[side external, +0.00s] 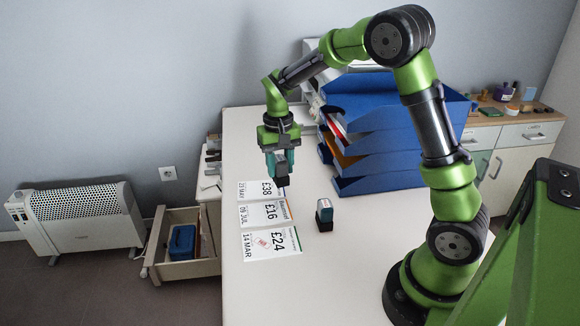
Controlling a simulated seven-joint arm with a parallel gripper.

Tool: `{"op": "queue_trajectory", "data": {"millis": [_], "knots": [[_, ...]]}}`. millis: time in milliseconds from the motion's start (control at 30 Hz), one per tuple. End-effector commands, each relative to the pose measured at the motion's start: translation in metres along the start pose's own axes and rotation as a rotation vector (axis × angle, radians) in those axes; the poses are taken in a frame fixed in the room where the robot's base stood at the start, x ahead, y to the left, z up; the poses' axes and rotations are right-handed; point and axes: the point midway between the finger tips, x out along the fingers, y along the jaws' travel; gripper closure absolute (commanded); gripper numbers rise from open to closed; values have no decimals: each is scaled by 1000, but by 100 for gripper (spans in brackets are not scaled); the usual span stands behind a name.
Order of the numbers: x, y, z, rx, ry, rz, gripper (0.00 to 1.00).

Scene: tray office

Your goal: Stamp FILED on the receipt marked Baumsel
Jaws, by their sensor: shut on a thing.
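Three white receipts lie in a column on the white table. The far one reads £38, 23 MAY (256,194); the middle one reads £16, 09 JUL (262,216); the near one reads £24, 14 MAR (268,246) and bears a reddish mark. My gripper (279,160) is shut on a dark stamp (282,180), held pointing down over the right end of the £38 receipt. The gap below it is hard to judge.
A stack of blue trays (375,160) with papers stands at the back of the table (320,285). An open drawer (184,260) with a blue box is left of the table. The table's front middle is clear.

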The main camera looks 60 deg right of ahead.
Motion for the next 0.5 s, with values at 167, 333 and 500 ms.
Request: {"op": "queue_trajectory", "data": {"millis": [167, 333, 500], "knots": [[7, -57, 14, 21, 5, -2, 81], [6, -71, 15, 108, 16, -9, 81], [12, -71, 15, 143, 16, -8, 81]]}}
